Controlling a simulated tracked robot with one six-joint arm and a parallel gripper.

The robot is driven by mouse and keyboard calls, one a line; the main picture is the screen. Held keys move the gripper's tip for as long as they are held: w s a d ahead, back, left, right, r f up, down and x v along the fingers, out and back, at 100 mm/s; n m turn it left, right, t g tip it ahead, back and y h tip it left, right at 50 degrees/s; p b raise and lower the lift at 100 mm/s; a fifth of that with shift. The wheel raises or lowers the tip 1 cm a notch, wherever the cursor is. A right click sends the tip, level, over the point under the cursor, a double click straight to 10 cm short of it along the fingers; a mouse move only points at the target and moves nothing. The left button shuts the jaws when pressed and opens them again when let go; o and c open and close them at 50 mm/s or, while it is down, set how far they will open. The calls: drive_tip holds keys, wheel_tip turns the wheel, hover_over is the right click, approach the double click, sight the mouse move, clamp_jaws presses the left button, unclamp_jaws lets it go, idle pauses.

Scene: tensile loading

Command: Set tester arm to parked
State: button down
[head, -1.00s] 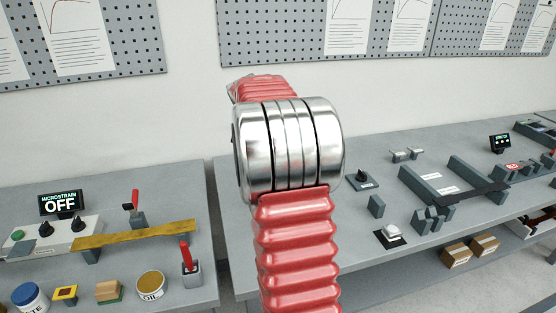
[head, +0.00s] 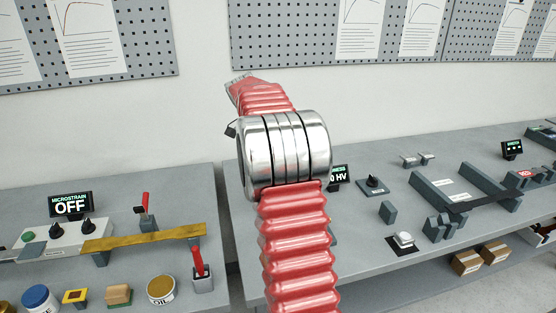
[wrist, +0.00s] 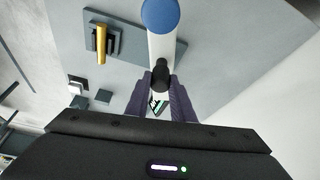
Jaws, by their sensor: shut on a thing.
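In the wrist view, my gripper (wrist: 160,95) has its two dark purple fingers closed around a black knob-like handle (wrist: 160,74). The handle sits against a white bar (wrist: 161,47) with a round blue end (wrist: 161,14), apparently part of the tester arm. A dark panel with green and white marks shows partly between the fingers. In the head view my red, ribbed arm hides the gripper and most of the tester.
The right bench holds a knob box (head: 373,186), a white button on a dark plate (head: 404,240) and a grey fixture (head: 460,190). The left bench holds a "MICROSTRAIN OFF" display (head: 70,205), a brass-coloured bar (head: 145,238) and red levers. A gap separates the benches.

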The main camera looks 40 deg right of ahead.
drive_tip(key=shift+s+d, duration=0.1)
drive_tip(key=shift+d, duration=0.1)
drive_tip(key=c, duration=1.9)
unclamp_jaws()
drive_tip(key=o, duration=0.4)
drive_tip(key=shift+a, duration=0.1)
drive_tip(key=shift+c, duration=0.2)
drive_tip(key=v, duration=1.3)
drive_tip(key=shift+a+r, duration=0.2)
drive_tip(key=shift+r, duration=0.1)
